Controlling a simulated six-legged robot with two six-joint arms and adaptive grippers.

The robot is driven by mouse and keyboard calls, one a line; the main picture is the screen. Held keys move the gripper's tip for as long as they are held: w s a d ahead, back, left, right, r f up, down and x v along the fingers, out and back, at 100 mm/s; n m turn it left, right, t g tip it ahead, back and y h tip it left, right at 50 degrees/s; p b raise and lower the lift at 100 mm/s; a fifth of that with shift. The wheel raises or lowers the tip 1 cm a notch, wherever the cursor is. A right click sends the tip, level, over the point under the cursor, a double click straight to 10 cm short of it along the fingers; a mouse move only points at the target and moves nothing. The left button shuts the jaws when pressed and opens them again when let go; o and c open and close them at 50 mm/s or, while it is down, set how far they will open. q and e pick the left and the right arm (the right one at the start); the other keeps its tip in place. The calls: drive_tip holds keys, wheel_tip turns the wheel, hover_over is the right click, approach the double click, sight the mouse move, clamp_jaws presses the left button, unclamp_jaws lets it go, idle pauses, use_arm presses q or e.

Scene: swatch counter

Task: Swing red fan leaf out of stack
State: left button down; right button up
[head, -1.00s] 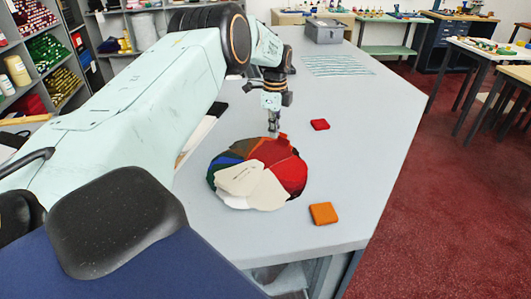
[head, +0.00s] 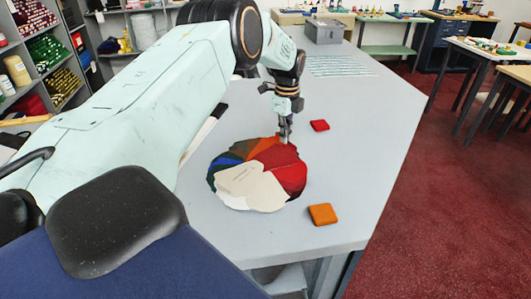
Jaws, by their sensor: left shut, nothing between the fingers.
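The fan stack of swatch leaves (head: 256,190) lies spread in a rough circle on the grey counter. Cream leaves are at the front, blue and green at the left, brown and orange at the back. The red fan leaf (head: 281,160) lies at the back right of the stack, with darker red beside it. My left gripper (head: 285,140) points down at the back edge of the red leaf, its fingers shut with nothing between them. I cannot tell whether its tips touch the leaf. My right gripper is not in view.
A small red square (head: 320,126) lies right of the gripper, and an orange square (head: 323,214) lies near the front edge of the counter (head: 365,160). A grey box (head: 324,31) and pale strips (head: 340,66) are at the back. The counter's right side is clear.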

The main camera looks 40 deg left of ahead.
use_arm(q)
drive_tip(key=shift+d+m, duration=0.5)
drive_tip(key=shift+d, duration=0.25)
drive_tip(key=shift+a, duration=0.1)
drive_tip(key=shift+s+d+r+m+p, duration=0.15)
drive_tip(key=shift+d+m+p, duration=0.3)
drive_tip(key=shift+d+m, duration=0.55)
drive_tip(key=shift+s+d, duration=0.1)
drive_tip(key=shift+d, duration=0.25)
